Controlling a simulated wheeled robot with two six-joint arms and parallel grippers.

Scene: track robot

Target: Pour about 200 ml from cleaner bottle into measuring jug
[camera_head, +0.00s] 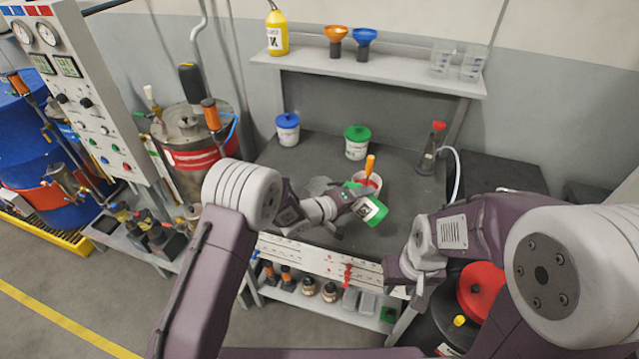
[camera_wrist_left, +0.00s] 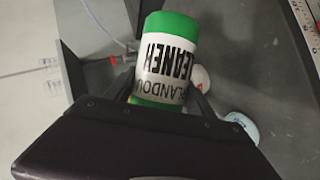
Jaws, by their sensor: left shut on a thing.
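The cleaner bottle (camera_head: 376,213) is green with a white label. My left gripper (camera_head: 356,201) is shut on it above the dark bench, and the bottle lies tilted. In the left wrist view the bottle (camera_wrist_left: 168,65) sits between the fingers, its printed label upside down and one green end facing up the picture. Its mouth is not clearly visible.
A white-and-red tub (camera_head: 368,183) with an orange-handled tool stands just behind the bottle. Blue-lidded (camera_head: 288,130) and green-lidded (camera_head: 357,142) tubs stand farther back. A red-topped flask (camera_head: 431,150) stands right. The shelf (camera_head: 400,73) holds a yellow bottle, two funnels and two clear beakers.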

